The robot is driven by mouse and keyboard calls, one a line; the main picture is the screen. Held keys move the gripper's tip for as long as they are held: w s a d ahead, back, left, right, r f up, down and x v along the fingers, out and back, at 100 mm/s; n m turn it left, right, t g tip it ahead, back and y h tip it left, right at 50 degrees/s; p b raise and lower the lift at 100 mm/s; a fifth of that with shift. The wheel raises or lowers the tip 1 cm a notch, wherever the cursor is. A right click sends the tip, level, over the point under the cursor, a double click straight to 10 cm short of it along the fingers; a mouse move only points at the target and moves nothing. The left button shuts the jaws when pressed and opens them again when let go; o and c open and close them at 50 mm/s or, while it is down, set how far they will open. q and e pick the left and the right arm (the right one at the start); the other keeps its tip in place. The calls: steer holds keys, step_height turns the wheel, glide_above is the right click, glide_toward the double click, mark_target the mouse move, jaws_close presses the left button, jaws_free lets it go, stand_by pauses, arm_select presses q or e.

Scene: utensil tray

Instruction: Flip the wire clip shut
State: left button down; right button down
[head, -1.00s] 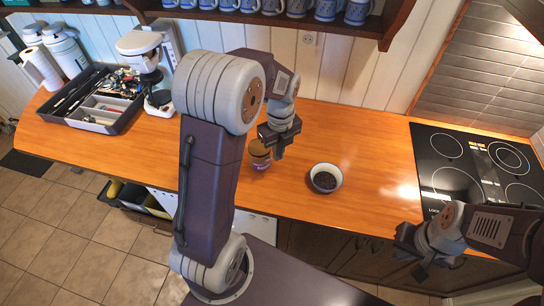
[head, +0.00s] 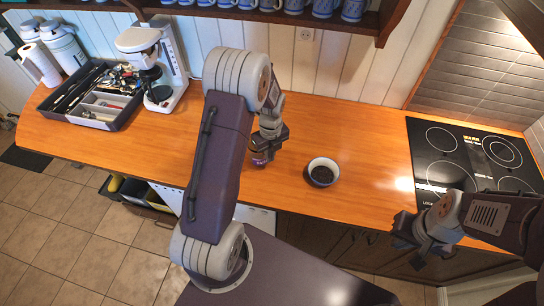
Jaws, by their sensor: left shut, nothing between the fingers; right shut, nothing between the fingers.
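A small jar (head: 259,161) stands on the wooden counter, mostly hidden behind my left gripper in the head view; only a little of its lower part shows. The wire clip cannot be made out. My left gripper (head: 266,144) is shut and empty, at the jar's upper part; I cannot tell whether it touches it. My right gripper (head: 408,244) is shut and empty, in front of the counter's front edge, far to the right of the jar.
A bowl with dark contents (head: 322,172) stands right of the jar. A black cooktop (head: 450,165) is at the right. A utensil tray (head: 118,122) and a white coffee machine (head: 140,40) stand at the left. A mug shelf (head: 240,14) hangs above. The counter between is clear.

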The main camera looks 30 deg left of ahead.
arm_select(q)
steer(key=shift+w+a+r+p, duration=0.45)
steer(key=shift+a+r+p, duration=0.1)
steer(key=shift+a+p, duration=0.2)
steer(key=shift+w+a+f, duration=0.15)
steer(key=shift+f, duration=0.05)
steer(key=shift+r, duration=0.1)
steer(key=shift+r+p, duration=0.4)
steer(key=shift+r, duration=0.1)
steer(key=shift+r+p, duration=0.3)
steer(key=shift+f, duration=0.1)
